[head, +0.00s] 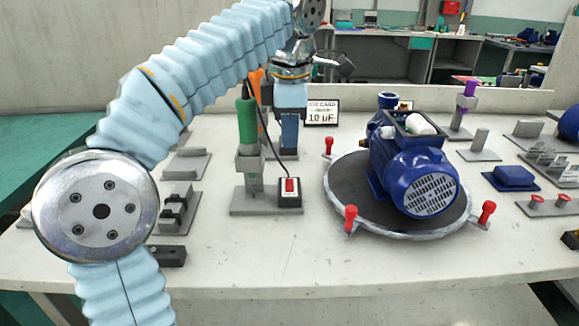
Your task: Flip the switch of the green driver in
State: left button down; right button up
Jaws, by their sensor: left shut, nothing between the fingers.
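The green driver (247,122) stands upright in a grey holder (250,170) left of the middle of the bench. A small black switch box with a red switch (290,187) stands at the right end of the holder's base, and a dark cord runs up from it. The switch's exact position is too small to tell. My left arm arches in from the left and comes down behind the driver. My left gripper (289,150) points down, shut and empty, behind the switch box and apart from it as far as I can see. My right gripper is out of view.
An orange driver (258,84) stands behind the green one. A blue pump (415,170) sits on a round turntable (345,205) with red-topped pegs to the right. A 10 uF card (321,113) stands behind. Grey holders line both sides. The front of the bench (300,265) is clear.

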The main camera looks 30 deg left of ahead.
aim_at(290, 181)
pick_arm(q)
jog(key=f, duration=0.3)
jog(key=w+f, duration=0.1)
jog(key=f, duration=0.1)
jog(key=f+b, duration=0.1)
jog(key=f, duration=0.2)
jog(key=shift+w+a+f, duration=0.2)
jog(key=shift+a+f, duration=0.1)
jog(key=shift+a, duration=0.1)
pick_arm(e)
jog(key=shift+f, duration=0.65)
